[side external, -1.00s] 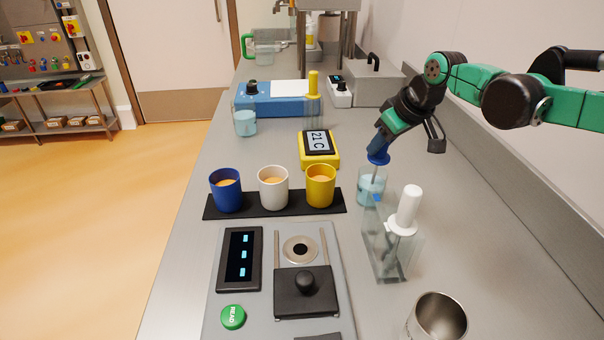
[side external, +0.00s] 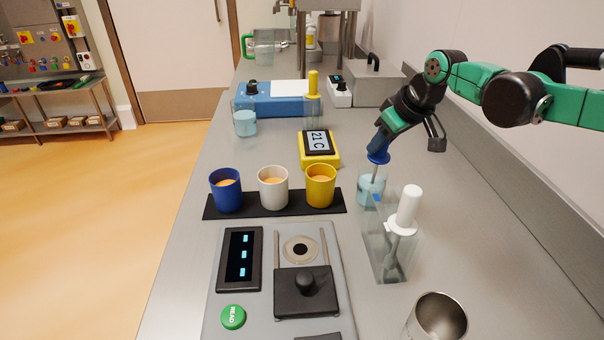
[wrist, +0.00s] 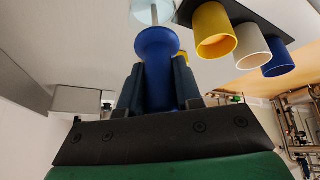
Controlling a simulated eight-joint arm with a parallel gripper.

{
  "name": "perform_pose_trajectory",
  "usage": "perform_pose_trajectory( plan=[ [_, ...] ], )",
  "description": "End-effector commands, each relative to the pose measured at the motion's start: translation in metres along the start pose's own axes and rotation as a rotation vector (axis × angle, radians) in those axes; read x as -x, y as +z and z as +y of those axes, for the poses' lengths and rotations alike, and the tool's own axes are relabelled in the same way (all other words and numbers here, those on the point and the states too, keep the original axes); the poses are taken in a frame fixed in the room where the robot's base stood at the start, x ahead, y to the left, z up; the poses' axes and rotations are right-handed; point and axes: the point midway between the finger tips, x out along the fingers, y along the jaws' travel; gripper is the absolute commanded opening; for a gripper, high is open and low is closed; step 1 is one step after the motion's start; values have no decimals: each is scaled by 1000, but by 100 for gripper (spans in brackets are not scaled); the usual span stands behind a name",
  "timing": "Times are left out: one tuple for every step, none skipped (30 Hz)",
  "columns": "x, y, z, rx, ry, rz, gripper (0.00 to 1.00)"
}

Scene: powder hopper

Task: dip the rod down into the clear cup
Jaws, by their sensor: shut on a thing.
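My gripper (side external: 378,142) is shut on the blue handle of a rod (side external: 379,157), which hangs nearly upright. In the wrist view the blue handle (wrist: 157,75) sits between the two dark fingers. The rod's thin metal shaft runs down into the clear cup (side external: 371,190), which holds pale blue liquid and stands behind the clear stand. In the wrist view the shaft ends over or in the cup (wrist: 150,12), which is partly cut off by the top edge. How deep the tip reaches is hard to tell.
A clear stand (side external: 388,262) with a white-handled tool (side external: 408,210) is close in front of the cup. Blue, white and yellow cups (side external: 321,186) stand on a black strip to the left. A yellow thermometer (side external: 319,149) is behind. A metal beaker (side external: 437,318) is at the front.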

Motion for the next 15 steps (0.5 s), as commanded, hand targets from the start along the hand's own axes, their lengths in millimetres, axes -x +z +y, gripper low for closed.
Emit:
perform_pose_trajectory(
  plan=[
    [4, -2, 0, 0, 0, 0, 0],
    [6, -4, 0, 0, 0, 0, 0],
    [12, -6, 1, 0, 0, 0, 0],
    [16, -9, 1, 0, 0, 0, 0],
    [20, -11, 2, 0, 0, 0, 0],
    [26, -14, 2, 0, 0, 0, 0],
    [30, -16, 2, 0, 0, 0, 0],
    [34, -18, 3, 0, 0, 0, 0],
    [39, -21, 3, 0, 0, 0, 0],
    [43, -23, 3, 0, 0, 0, 0],
    [47, -26, 4, 0, 0, 0, 0],
    [52, -29, 4, 0, 0, 0, 0],
    [56, -31, 4, 0, 0, 0, 0],
    [59, -33, 5, 0, 0, 0, 0],
    [63, -35, 5, 0, 0, 0, 0]
  ],
)
